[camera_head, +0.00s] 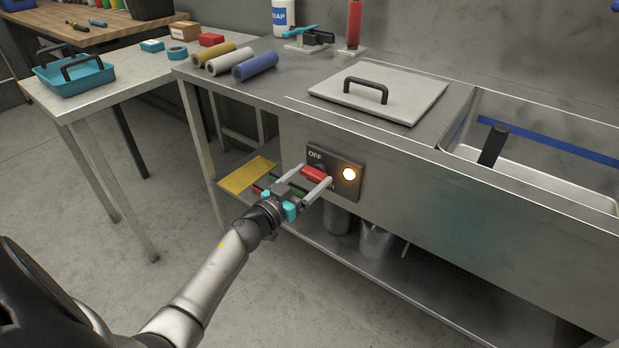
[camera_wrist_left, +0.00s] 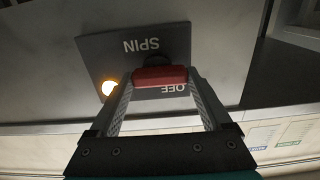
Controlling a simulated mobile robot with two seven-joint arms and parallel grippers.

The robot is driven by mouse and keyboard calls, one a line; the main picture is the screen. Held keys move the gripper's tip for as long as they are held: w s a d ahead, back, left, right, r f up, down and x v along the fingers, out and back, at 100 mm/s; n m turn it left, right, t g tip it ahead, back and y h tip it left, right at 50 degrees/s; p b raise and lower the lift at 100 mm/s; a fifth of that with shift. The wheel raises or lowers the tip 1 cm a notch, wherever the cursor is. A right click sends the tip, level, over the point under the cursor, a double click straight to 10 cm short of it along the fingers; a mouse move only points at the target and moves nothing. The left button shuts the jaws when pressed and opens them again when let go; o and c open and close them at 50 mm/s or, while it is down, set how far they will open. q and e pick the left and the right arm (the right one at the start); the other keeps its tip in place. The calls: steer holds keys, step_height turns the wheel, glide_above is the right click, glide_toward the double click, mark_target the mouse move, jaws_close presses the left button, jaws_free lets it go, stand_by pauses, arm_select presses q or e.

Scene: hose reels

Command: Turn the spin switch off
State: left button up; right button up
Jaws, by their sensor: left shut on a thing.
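The spin switch is a red handle (camera_head: 314,173) on a dark panel (camera_head: 343,189) on the front of the steel sink bench. In the left wrist view the red handle (camera_wrist_left: 160,76) sits below the upside-down word SPIN and next to the word OFF on the panel (camera_wrist_left: 110,57). A round lamp (camera_head: 349,174) on the panel is lit; it also glows in the left wrist view (camera_wrist_left: 109,88). My left gripper (camera_head: 316,178) is shut on the red handle, one finger on each side. The handle's far side is hidden. My right gripper is not in view.
A grey lid (camera_head: 378,94) with a black handle lies on the bench top, left of the sink basin (camera_head: 540,150). Three rolls, one blue (camera_head: 255,66), lie at the bench's left end. Metal containers (camera_head: 376,240) stand on the shelf below. The floor at left is clear.

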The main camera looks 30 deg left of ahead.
arm_select(q)
steer(key=shift+m, duration=1)
steer(key=m+p, duration=0.1)
steer(key=m, duration=0.3)
steer(key=shift+m, duration=0.3)
steer(key=m, duration=0.3)
steer(key=shift+d+m, duration=0.1)
steer(key=shift+m, duration=1.1)
steer(key=m, duration=0.2)
steer(key=shift+m+b, duration=0.3)
steer(key=shift+b, duration=0.1)
steer(key=shift+d+m, duration=0.1)
steer(key=shift+m, duration=1.5)
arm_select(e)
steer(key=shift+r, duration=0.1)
arm_select(q)
steer(key=shift+b, duration=0.3)
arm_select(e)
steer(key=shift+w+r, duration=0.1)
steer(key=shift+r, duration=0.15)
